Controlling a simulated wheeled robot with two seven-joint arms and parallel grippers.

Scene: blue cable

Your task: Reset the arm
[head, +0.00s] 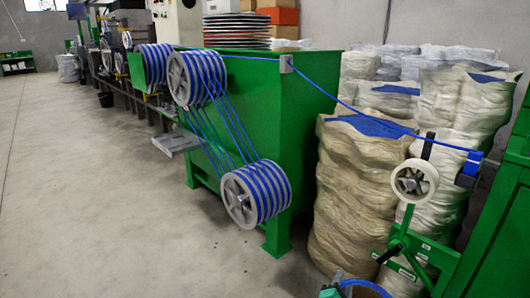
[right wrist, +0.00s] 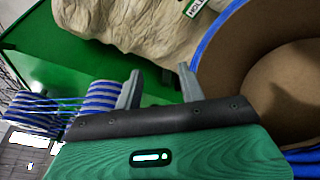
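My right gripper (right wrist: 160,88) is open in the right wrist view, its two grey fingers apart with nothing between them. Part of it (head: 338,281) also shows at the bottom edge of the head view, beside a blue-rimmed reel (head: 366,285) that the frame cuts off. In the right wrist view the reel's blue rim and brown inside (right wrist: 262,60) lie to the right of the fingers. The blue cable (head: 345,100) runs from the striped pulleys (head: 255,194) through a grey bracket to a white wheel (head: 414,181) at right. My left gripper is not in view.
A large green machine tank (head: 300,120) stands in the middle. Tall wrapped stacks (head: 350,200) stand between it and a green frame (head: 500,240) at right. A grey step (head: 176,145) juts from the machine. The floor (head: 80,200) at left is clear.

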